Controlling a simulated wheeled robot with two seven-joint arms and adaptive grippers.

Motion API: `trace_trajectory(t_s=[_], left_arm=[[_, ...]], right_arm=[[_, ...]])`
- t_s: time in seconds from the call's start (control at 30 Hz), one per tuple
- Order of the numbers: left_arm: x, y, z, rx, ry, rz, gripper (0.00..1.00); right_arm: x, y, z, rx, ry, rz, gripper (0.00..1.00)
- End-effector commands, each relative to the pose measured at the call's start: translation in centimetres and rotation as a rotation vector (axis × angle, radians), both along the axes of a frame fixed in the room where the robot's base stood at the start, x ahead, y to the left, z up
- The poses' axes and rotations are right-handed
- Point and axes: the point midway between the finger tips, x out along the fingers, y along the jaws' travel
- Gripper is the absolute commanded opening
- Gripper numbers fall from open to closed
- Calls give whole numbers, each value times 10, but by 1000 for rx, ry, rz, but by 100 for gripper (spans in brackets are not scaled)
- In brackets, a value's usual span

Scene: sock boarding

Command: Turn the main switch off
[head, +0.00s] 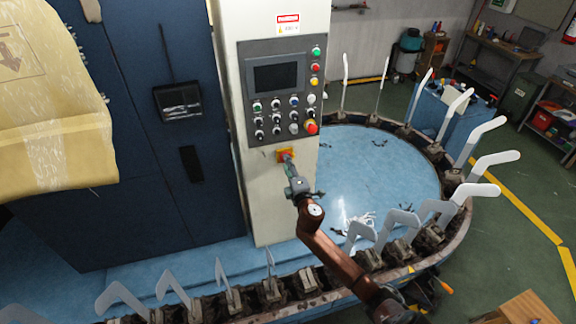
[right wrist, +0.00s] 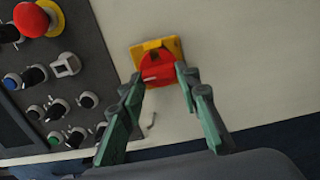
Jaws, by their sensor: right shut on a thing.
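The main switch (head: 286,154) is a red rotary knob on a yellow plate, low on the pale control column below the button panel. It also shows in the right wrist view (right wrist: 157,66), where the yellow plate sits tilted in the picture. My right gripper (head: 287,163) reaches up to it from below. In the right wrist view its green fingers (right wrist: 158,78) lie on both sides of the red knob and are shut on it. The fingertips cover part of the knob's edges. My left gripper is not in view.
The panel above holds a dark screen (head: 276,78), several buttons and a red emergency stop (head: 311,127). A ring of white sock boards (head: 481,191) stands around the blue round table (head: 375,160). A dark blue cabinet (head: 150,130) is at left.

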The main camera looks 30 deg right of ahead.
Motion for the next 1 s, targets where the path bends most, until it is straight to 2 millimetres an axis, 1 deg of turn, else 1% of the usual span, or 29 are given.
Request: trace_trajectory(t_s=[0.03, 0.27, 0.53, 0.63, 0.77, 1.0], left_arm=[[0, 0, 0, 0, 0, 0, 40], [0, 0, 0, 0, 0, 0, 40], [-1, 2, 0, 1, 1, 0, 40], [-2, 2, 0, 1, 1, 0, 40], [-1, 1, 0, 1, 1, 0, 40], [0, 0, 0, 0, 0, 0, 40]], right_arm=[[0, 0, -1, -3, 2, 0, 31], [0, 0, 0, -1, 1, 0, 47], [-1, 0, 0, 0, 0, 0, 48], [-6, 1, -1, 0, 1, 0, 48], [-24, 6, -2, 0, 2, 1, 48], [-73, 18, -1, 1, 2, 1, 48]])
